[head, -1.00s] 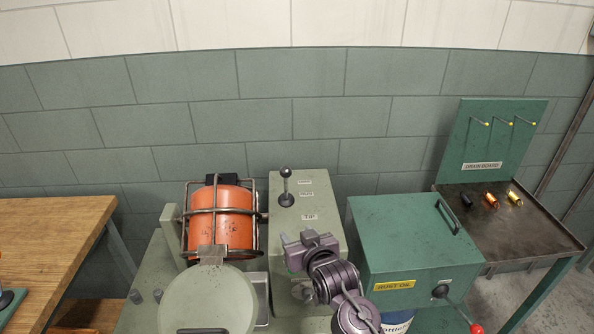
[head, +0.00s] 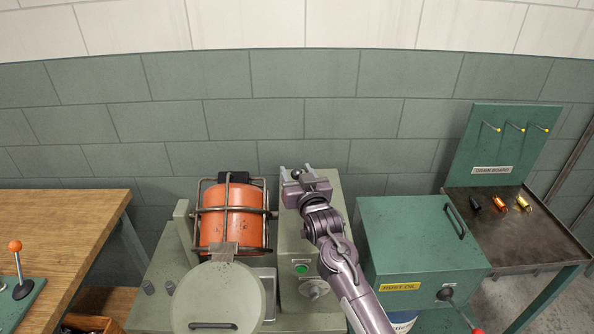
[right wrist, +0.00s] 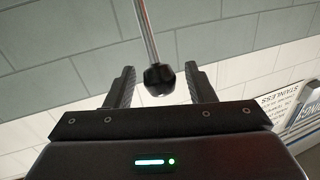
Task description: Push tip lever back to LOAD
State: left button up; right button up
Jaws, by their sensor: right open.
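The tip lever is a thin metal rod with a dark ball knob (right wrist: 159,79). In the right wrist view the knob sits between the two fingers of my right gripper (right wrist: 162,86), with a gap on each side. The gripper is open and holds nothing. In the head view my right gripper (head: 296,174) is over the far end of the grey-green control box (head: 325,182), and the dark knob shows small between its fingertips. The lever's rod and the position labels on the box are hidden behind the gripper and arm. My left gripper is out of view.
Left of the box is an orange drum (head: 230,218) in a wire cage, with a round lid (head: 218,297) before it. A green rust oil box (head: 420,240) stands right. The drain board (head: 495,150) is far right. A wooden bench (head: 60,220) is left.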

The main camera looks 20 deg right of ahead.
grip_shut()
dwell(0.4)
jog(key=shift+w, duration=0.1)
